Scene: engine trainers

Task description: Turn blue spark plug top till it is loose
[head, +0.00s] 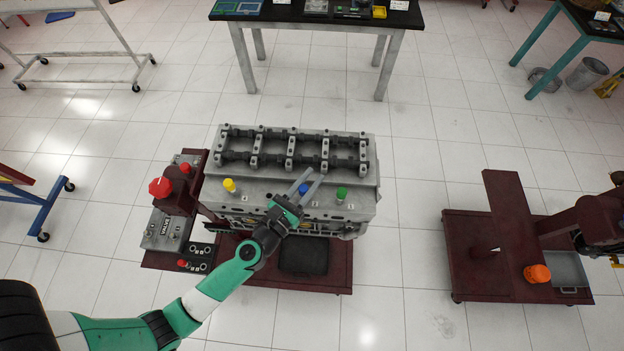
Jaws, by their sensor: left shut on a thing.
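The engine block (215,192) stands on a dark red wheeled stand, with a row of spark plug tops along its near upper face. The blue spark plug top (303,188) shows between the fingers of my left gripper (309,180), which is shut on it. The fingers partly hide the blue top, and how far it has turned cannot be told. A yellow top (229,185) sits to its left and a green top (341,194) just to its right. My right gripper is not in view.
A control panel (160,232) and a red knob (160,187) are left of the engine. A second dark red stand (470,263) with an orange cap (537,274) is at the right. A black-topped table (285,12) stands behind. Tiled floor between is clear.

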